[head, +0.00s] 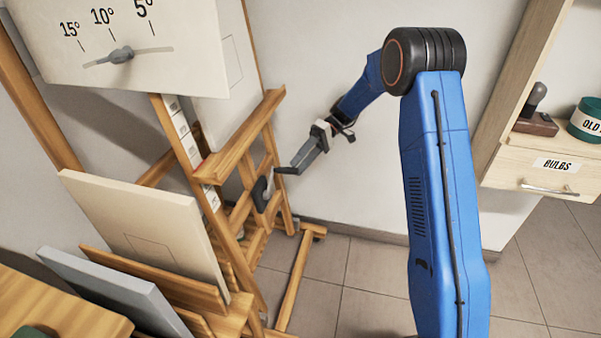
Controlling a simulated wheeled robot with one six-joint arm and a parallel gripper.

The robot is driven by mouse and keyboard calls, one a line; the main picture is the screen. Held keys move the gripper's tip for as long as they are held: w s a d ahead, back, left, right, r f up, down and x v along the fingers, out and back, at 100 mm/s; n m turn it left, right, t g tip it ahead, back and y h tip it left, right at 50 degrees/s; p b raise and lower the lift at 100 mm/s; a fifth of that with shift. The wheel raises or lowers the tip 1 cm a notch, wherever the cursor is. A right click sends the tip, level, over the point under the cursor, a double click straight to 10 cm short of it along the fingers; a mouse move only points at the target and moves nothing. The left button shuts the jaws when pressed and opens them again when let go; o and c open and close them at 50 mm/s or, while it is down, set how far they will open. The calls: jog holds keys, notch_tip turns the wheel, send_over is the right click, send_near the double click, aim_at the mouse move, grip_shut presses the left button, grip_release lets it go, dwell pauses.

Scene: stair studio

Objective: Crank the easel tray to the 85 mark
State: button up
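The wooden easel stands left of centre, and its tray (232,145) is a wooden ledge across its front. A white scale strip (188,146) runs down the easel's post by the tray; its numbers are too small to read. A small red mark shows beside the strip at the tray's left end. The crank (260,194) has a dark round hub on the easel's side, below the tray. Its black handle (286,170) sticks out to the right. My gripper (298,166) reaches down-left, with its tips at the handle. Whether the fingers are closed around it is not clear.
A board with a degree dial (122,55) stands at upper left. Canvases (150,215) lean in a wooden rack at lower left. A shelf unit with a drawer labelled BULBS (540,178) stands at right. Tiled floor (375,290) is open in the middle.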

jog(key=shift+r, duration=0.55)
